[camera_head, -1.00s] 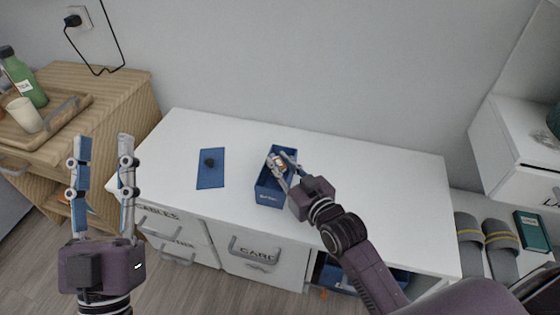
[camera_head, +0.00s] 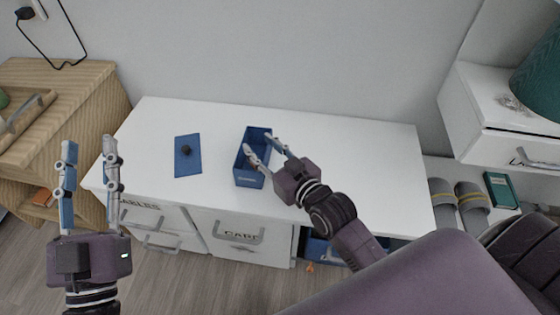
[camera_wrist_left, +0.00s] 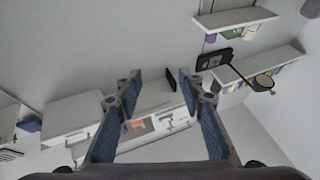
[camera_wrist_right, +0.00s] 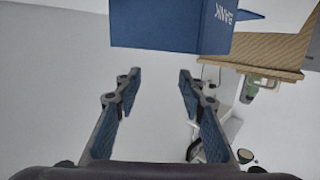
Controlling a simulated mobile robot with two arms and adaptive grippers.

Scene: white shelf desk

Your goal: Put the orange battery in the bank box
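The bank box (camera_head: 249,181) is a blue open box on the white desk; it also shows in the right wrist view (camera_wrist_right: 170,30). My right gripper (camera_head: 266,149) is over the box opening with its fingers spread. In the right wrist view its fingers (camera_wrist_right: 155,85) are apart with nothing between them. A small orange-brown patch shows beside its left finger in the head view; I cannot tell for sure that it is the orange battery. The box's inside is partly hidden by the fingers. My left gripper (camera_head: 86,160) is open and empty, left of the desk.
A blue lid with a dark knob (camera_head: 188,165) lies left of the box on the white desk (camera_head: 340,150). The desk's right side is clear. A wooden cabinet (camera_head: 95,95) stands at the left. Slippers (camera_head: 470,200) and a green book (camera_head: 501,190) are on a low shelf at the right.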

